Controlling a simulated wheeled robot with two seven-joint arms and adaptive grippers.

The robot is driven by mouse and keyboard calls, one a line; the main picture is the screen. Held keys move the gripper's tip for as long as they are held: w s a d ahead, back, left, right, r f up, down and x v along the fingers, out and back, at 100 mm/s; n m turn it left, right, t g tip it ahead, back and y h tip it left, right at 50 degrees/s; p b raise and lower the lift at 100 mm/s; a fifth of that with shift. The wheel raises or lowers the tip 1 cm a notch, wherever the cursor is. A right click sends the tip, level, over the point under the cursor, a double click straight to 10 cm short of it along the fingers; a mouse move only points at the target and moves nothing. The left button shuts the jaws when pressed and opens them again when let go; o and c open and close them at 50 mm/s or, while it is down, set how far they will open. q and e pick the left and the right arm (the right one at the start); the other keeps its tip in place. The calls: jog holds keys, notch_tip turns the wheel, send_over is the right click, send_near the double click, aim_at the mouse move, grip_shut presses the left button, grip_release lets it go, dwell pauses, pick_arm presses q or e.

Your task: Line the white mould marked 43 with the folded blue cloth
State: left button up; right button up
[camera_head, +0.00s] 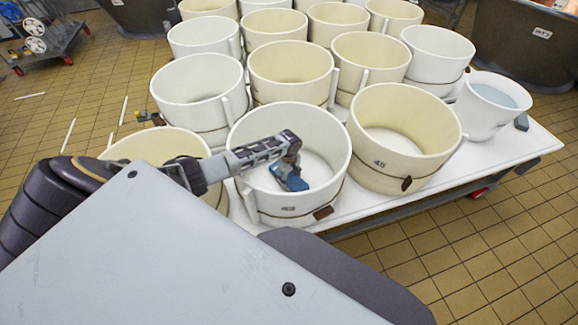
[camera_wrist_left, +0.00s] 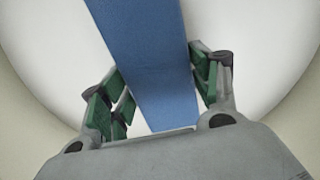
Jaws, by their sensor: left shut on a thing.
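The white mould marked 43 (camera_head: 262,200) stands at the front edge of the white table, its number small on its front wall. My left gripper (camera_head: 288,172) reaches over its left rim and is down inside it. The gripper is shut on the folded blue cloth (camera_head: 294,183), which shows as a small blue patch inside the mould. In the left wrist view the cloth (camera_wrist_left: 150,60) is a long flat blue strip between the green-padded fingers (camera_wrist_left: 160,85), with the mould's white inside around it. The cloth's far end is out of frame. My right gripper is not in view.
A cream mould marked 45 (camera_head: 405,140) stands close on the right. Several more white and cream moulds fill the white table (camera_head: 500,150) behind. A white bucket of pale liquid (camera_head: 494,100) is at the right. Tiled floor (camera_head: 480,260) lies in front.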

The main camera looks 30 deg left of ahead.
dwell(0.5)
pick_arm(q)
jog(key=shift+f+b, duration=0.5)
jog(key=shift+f, duration=0.35)
dwell(1.1)
jog(key=shift+s+f+p, duration=0.15)
jog(key=shift+f+p, duration=0.05)
jog(key=shift+p, duration=0.1)
dwell(2.0)
jog(key=o, duration=1.2)
jog(key=shift+r, duration=0.25)
jog(key=shift+r, duration=3.8)
